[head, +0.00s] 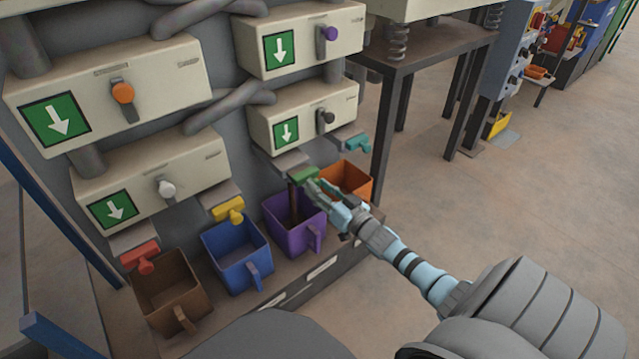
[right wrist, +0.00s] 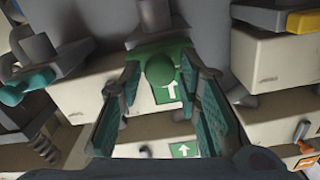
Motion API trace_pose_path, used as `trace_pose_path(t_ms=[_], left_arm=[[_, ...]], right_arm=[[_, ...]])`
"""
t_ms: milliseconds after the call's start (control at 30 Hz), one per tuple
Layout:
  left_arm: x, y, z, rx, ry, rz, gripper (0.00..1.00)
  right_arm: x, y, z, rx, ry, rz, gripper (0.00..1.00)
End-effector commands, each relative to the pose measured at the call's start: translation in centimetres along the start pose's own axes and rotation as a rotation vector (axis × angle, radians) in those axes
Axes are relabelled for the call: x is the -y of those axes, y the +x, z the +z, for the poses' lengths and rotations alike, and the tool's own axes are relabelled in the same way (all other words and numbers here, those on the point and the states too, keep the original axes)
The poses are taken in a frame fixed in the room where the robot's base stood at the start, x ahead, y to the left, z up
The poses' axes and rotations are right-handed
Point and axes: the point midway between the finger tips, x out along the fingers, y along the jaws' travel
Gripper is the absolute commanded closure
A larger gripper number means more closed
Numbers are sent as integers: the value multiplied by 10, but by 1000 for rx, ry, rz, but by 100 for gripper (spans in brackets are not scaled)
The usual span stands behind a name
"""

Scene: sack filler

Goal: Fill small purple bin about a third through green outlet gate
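The small purple bin (head: 287,238) stands on the shelf below the green outlet gate (head: 303,174), its handle facing me. A dark brown stream (head: 293,203) runs from under the gate into the bin. The fill level inside is hard to see. My right gripper (head: 318,188) is at the green gate, above the bin's right rim. In the right wrist view, its fingers (right wrist: 160,98) are spread on either side of the gate's green knob (right wrist: 160,70), with gaps showing, so it looks open. My left gripper is not in view.
A blue bin (head: 238,262) and a brown bin (head: 172,297) stand left of the purple one, under the yellow gate (head: 229,209) and red gate (head: 140,254). An orange bin (head: 347,181) stands close on the right, below a teal gate (head: 357,143). Open floor lies right.

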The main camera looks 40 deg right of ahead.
Motion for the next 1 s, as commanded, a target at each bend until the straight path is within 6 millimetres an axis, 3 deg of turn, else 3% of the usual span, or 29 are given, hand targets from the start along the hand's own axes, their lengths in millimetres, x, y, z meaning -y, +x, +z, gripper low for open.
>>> trace_pose_path(t_ms=[400,533,800,1000], left_arm=[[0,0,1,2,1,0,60],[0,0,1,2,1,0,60],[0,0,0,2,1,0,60],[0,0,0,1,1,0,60]], right_arm=[[0,-6,0,-1,0,-1,56],[0,-30,1,3,0,-2,56],[0,-101,1,4,-1,-2,56],[0,-120,0,0,-1,-2,56]])
